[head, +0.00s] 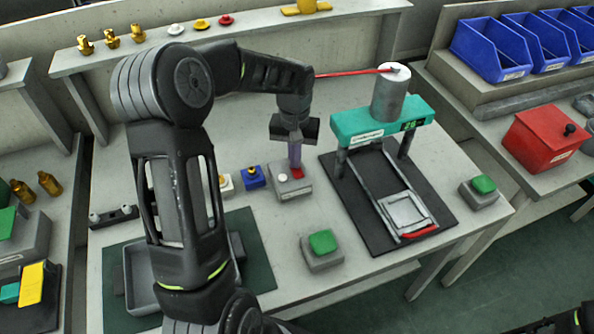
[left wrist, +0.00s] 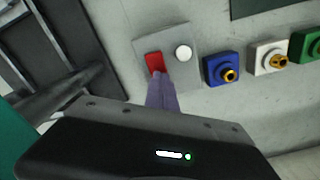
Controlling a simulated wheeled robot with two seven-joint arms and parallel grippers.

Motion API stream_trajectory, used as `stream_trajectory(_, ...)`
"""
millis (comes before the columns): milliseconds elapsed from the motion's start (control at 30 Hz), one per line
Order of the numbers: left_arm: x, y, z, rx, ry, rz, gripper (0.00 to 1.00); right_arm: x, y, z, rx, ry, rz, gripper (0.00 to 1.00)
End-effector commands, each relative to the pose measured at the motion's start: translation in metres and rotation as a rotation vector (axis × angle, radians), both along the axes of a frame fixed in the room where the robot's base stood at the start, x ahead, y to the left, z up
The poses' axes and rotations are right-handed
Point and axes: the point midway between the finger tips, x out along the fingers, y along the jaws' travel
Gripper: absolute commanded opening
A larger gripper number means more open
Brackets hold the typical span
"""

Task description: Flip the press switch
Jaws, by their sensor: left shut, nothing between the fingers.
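The press switch is a red rocker (head: 297,173) on a grey box (head: 289,188) with a white round lamp beside it. The box stands left of the teal press (head: 375,125) in the head view. My left gripper (head: 295,160) points down with its purple fingers shut and empty, the tips at the red rocker. In the left wrist view the fingertips (left wrist: 160,78) overlap the near edge of the red rocker (left wrist: 154,62). Whether they touch it I cannot tell. The white lamp (left wrist: 183,53) looks unlit.
A blue block (head: 252,177) with a brass fitting stands just left of the switch box, with a white one beyond. Green-button boxes stand in front (head: 322,244) and at right (head: 483,185). A red hose (head: 345,73) runs behind my gripper to the press cylinder.

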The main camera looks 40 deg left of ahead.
Motion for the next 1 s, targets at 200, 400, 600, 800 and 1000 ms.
stream_trajectory(200, -0.001, -0.001, 0.015, -0.001, 0.005, 0.000, 0.00, 0.000, 0.000, 0.012, 0.000, 0.000, 0.000, 0.00)
stream_trajectory(400, -0.001, 0.000, 0.034, 0.000, 0.003, -0.001, 0.00, 0.000, 0.000, 0.024, 0.000, 0.000, 0.000, 0.00)
stream_trajectory(600, -0.001, 0.000, 0.051, 0.000, 0.002, 0.000, 0.00, 0.000, 0.000, 0.036, 0.000, 0.000, 0.000, 0.00)
stream_trajectory(800, -0.001, 0.000, 0.066, 0.000, 0.003, 0.000, 0.00, 0.000, 0.000, 0.045, 0.000, 0.000, 0.000, 0.00)
stream_trajectory(1000, -0.001, 0.000, 0.068, -0.001, 0.003, 0.000, 0.00, 0.000, 0.000, 0.046, 0.000, 0.000, 0.000, 0.00)
